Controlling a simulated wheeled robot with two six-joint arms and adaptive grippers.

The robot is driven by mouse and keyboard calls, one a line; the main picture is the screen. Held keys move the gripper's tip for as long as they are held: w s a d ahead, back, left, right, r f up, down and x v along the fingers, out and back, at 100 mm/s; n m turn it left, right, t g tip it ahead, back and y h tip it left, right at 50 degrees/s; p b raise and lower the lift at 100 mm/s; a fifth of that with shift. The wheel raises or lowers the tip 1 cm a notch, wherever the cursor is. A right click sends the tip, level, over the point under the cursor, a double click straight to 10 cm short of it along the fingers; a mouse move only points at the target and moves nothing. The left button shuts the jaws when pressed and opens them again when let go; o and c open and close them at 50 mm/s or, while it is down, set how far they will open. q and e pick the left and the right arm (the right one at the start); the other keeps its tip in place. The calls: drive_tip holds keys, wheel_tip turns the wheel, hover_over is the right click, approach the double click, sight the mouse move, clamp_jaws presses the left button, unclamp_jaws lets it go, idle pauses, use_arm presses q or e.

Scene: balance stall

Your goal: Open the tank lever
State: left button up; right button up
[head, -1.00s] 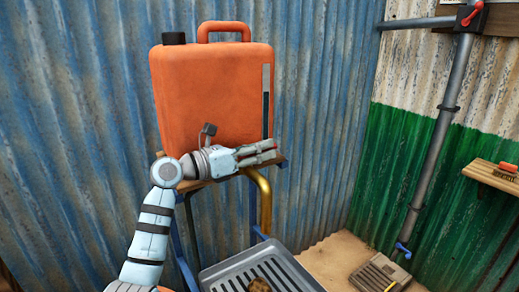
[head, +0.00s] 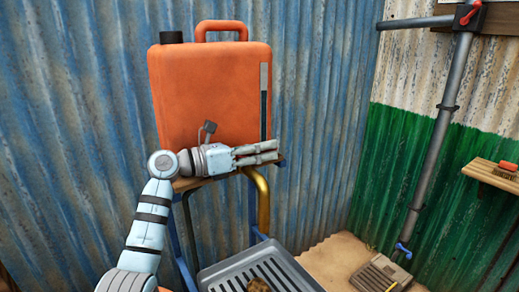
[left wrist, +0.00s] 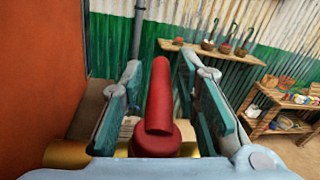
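The orange tank (head: 205,95) with a black cap and a top handle stands on a wooden shelf top (head: 185,184). Its red lever (left wrist: 159,100) shows in the left wrist view, pointing away from a round red base (left wrist: 157,140). My left gripper (head: 277,151) is in front of the tank's lower right side. In the left wrist view its fingers (left wrist: 160,82) stand on both sides of the lever, with a gap visible at least on the left. The lever is hidden behind the fingers in the head view. My right gripper is not in view.
A brass pipe (head: 263,195) bends down below the left gripper. A grey slatted tray (head: 235,270) sits beneath. A grey pipe with a blue tap (head: 403,250) runs along the right wall, near a wooden shelf (head: 490,176). Corrugated wall stands close behind the tank.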

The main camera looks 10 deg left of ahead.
use_arm(q)
drive_tip(key=shift+w+d, duration=0.1)
drive_tip(key=shift+r, duration=0.3)
wheel_tip(320, 180, up, 9)
drive_tip(key=shift+r, duration=0.15)
drive_tip(key=shift+c, duration=0.5)
